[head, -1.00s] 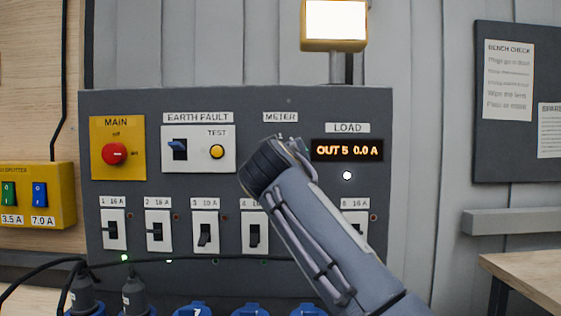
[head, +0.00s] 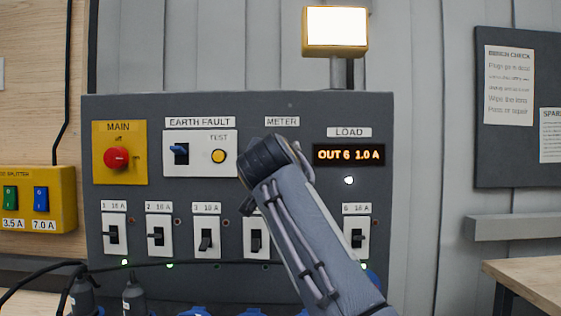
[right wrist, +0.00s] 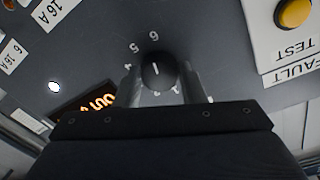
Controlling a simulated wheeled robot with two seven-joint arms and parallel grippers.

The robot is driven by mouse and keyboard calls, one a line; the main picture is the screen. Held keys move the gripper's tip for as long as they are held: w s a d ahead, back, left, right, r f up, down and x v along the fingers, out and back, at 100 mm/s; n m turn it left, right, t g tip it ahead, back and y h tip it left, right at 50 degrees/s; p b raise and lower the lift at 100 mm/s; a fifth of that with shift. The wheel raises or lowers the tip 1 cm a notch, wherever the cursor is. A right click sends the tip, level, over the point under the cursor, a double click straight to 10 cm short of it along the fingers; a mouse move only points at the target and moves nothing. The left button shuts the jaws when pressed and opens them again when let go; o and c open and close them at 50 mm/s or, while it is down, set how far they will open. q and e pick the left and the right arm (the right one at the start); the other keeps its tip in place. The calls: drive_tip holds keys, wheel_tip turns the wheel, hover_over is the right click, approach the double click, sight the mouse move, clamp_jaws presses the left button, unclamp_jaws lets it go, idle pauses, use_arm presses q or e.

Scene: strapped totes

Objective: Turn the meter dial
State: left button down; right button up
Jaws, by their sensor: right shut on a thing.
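The meter dial (right wrist: 157,70) is a round black knob with a white pointer line, seen in the right wrist view. The line points about at the 6 on the scale around it. My right gripper (right wrist: 163,80) has one finger on each side of the knob and is shut on it. In the head view my right wrist (head: 268,165) covers the dial below the METER label (head: 282,121). The load display (head: 349,155) reads "OUT 6 1.0 A". My left gripper is not in view.
The grey panel (head: 290,104) also carries the red MAIN knob (head: 117,158), the yellow TEST button (head: 218,156) and a row of black breaker switches (head: 206,243). Black cables (head: 45,265) cross at lower left. A lit lamp (head: 335,28) stands above the panel.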

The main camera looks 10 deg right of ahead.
drive_tip(key=shift+f+m, duration=0.1)
drive_tip(key=shift+m, duration=0.5)
drive_tip(key=o, duration=1)
drive_tip(key=b+v, duration=0.3)
drive_tip(key=v, duration=0.4)
drive_tip(key=shift+s+a, duration=0.1)
drive_tip(key=shift+s, duration=0.25)
